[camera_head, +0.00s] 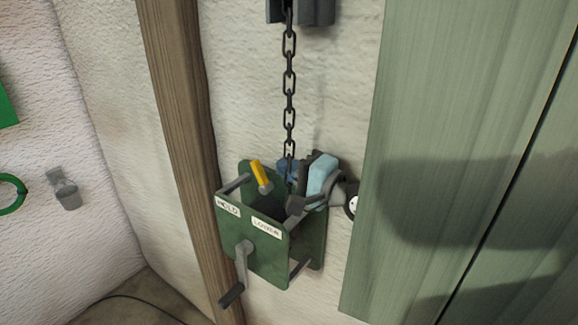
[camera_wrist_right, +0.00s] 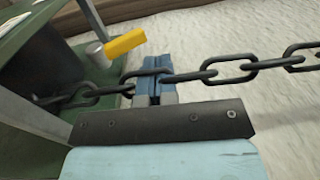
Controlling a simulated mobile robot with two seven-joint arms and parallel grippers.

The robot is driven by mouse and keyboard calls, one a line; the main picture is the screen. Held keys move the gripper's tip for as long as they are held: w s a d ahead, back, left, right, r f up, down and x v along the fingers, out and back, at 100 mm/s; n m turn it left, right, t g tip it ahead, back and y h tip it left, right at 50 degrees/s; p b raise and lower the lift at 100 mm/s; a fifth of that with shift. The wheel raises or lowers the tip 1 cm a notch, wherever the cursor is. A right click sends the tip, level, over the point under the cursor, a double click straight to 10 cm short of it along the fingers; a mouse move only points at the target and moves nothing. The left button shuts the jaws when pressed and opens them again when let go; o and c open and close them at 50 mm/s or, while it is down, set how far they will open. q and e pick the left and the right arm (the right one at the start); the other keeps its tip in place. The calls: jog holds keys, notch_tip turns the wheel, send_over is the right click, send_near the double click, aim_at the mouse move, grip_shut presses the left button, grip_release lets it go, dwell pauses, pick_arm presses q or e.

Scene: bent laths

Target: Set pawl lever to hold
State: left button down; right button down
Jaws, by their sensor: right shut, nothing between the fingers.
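The pawl lever (camera_head: 261,174) is a short yellow handle on a grey pivot inside the green winch frame (camera_head: 265,262). It stands up with a tilt behind the HOLD label (camera_head: 228,207) and the LOWER label (camera_head: 266,227); I cannot tell which setting it is in. My right gripper (camera_head: 289,168) is at the frame's top, right of the lever and beside the chain. In the right wrist view its blue fingertips (camera_wrist_right: 152,78) are shut and empty, with the lever (camera_wrist_right: 125,43) just left of them, apart. My left gripper is not in view.
A dark chain (camera_head: 289,85) hangs into the frame and, in the right wrist view, crosses over my fingers (camera_wrist_right: 210,75). A grey crank (camera_head: 242,265) sticks out in front. A wooden post (camera_head: 175,110) stands left, a green panel (camera_head: 450,120) right.

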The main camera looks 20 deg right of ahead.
pick_arm(q)
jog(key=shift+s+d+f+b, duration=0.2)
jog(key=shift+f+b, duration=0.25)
jog(key=shift+b, duration=0.25)
pick_arm(e)
jog(key=s+d+r, duration=0.4)
jog(key=s+d, duration=0.1)
jog(key=s, duration=0.2)
jog(key=shift+d+r, duration=0.3)
jog(key=shift+r, duration=0.1)
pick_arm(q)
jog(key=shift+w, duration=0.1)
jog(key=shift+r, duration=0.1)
pick_arm(e)
jog(key=shift+f, duration=0.1)
